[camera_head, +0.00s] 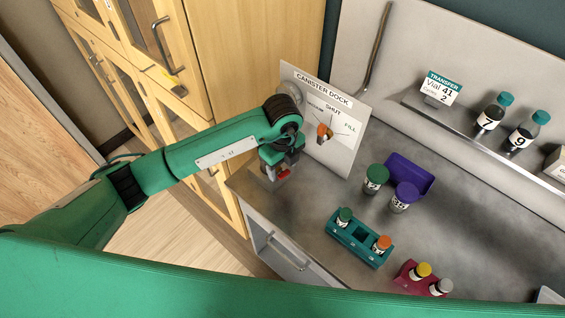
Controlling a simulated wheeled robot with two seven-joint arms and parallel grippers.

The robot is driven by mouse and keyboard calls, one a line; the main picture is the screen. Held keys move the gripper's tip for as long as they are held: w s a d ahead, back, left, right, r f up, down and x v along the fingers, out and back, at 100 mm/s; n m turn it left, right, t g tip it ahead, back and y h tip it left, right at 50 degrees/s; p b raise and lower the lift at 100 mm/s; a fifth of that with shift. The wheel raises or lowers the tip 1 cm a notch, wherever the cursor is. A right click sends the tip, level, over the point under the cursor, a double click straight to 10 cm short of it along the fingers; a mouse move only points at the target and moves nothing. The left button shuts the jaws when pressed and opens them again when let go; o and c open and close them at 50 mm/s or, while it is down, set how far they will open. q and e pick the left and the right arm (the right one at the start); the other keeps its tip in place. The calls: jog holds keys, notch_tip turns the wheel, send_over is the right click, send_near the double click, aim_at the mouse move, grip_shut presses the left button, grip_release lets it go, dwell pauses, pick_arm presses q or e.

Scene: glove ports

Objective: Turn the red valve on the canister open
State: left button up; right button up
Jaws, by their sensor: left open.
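The canister dock panel (343,107) stands upright at the bench's back left. It has printed labels, including SHUT and FILL, and an orange knob (323,132) on its face. My left gripper (277,174) is open and points down, in front of the panel and left of the knob. A small bright red part (284,174) shows at its fingertips; I cannot tell whether it is the valve or part of the gripper. A grey rounded thing (290,90) shows partly behind my left wrist. No canister is clearly visible, and my arm may hide it. My right gripper is not in view.
On the grey bench (420,235) stand a green-capped vial (375,180), a purple-capped vial (404,196) by a purple block (410,170), a teal rack (347,243) and a magenta rack (405,280). A back shelf (462,132) holds more vials and a transfer sign (440,88). Wooden cabinets (240,50) stand left.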

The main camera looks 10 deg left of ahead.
pick_arm(q)
jog(key=shift+f, duration=0.3)
jog(key=c, duration=1)
jog(key=shift+a+f+b, duration=0.1)
jog(key=shift+f+b, duration=0.05)
jog(key=shift+b, duration=0.3)
jog(key=t+h+b, duration=0.1)
jog(key=b, duration=0.2)
jog(key=t+h+b, duration=0.1)
jog(key=t+b, duration=0.1)
jog(key=b, duration=0.2)
jog(key=s+t+h+b, duration=0.1)
jog(key=b, duration=0.3)
jog(key=shift+a+f+h, duration=0.35)
jog(key=shift+a+h, duration=0.05)
jog(key=shift+s+r+t+h+b, duration=0.15)
jog(key=shift+t+h+b, duration=0.35)
jog(key=shift+b, duration=0.9)
jog(key=shift+r, duration=0.1)
jog(key=o, duration=1)
